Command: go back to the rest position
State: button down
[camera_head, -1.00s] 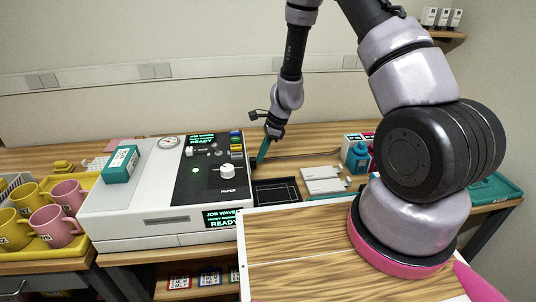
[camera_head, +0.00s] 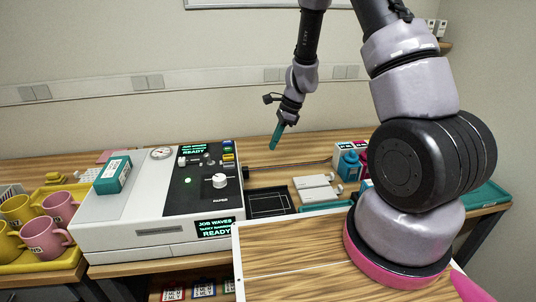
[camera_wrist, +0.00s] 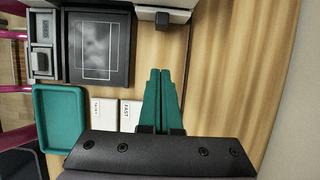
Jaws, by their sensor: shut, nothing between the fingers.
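My gripper (camera_head: 276,136) hangs in the air above the back of the bench, to the right of the white press machine (camera_head: 150,215). In the wrist view its two teal fingers (camera_wrist: 163,75) lie together, shut and empty, over bare wood. Nothing touches the fingers. The machine's black panel (camera_head: 205,177) has a white knob, colored buttons and green displays reading READY.
A yellow tray (camera_head: 40,256) with yellow and pink mugs (camera_head: 46,237) is at the left. A teal box (camera_head: 113,175) sits on the machine. A black tray (camera_head: 268,203) and white blocks (camera_head: 318,187) lie right of it. A teal tray (camera_wrist: 60,103) shows in the wrist view.

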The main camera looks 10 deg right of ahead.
jog(key=s+d+r+n+t, duration=0.1)
jog(key=s+r+n, duration=0.2)
jog(key=r, duration=0.8)
jog(key=s+d+r+n+t, duration=0.2)
jog(key=r+n, duration=0.1)
jog(key=r, duration=0.8)
jog(key=s+d+r+n+t+h, duration=0.1)
jog(key=s+d+r+n+t, duration=0.1)
jog(key=s+r+n, duration=0.2)
jog(key=s+d+r+n+t+h, duration=0.1)
jog(key=s+d+r+n+t, duration=0.1)
jog(key=s+r, duration=0.8)
jog(key=s+d+n, duration=0.1)
jog(key=s+n, duration=0.1)
jog(key=s, duration=0.1)
jog(key=shift+s+d+r, duration=0.3)
jog(key=shift+s+d, duration=0.05)
jog(key=shift+w, duration=0.15)
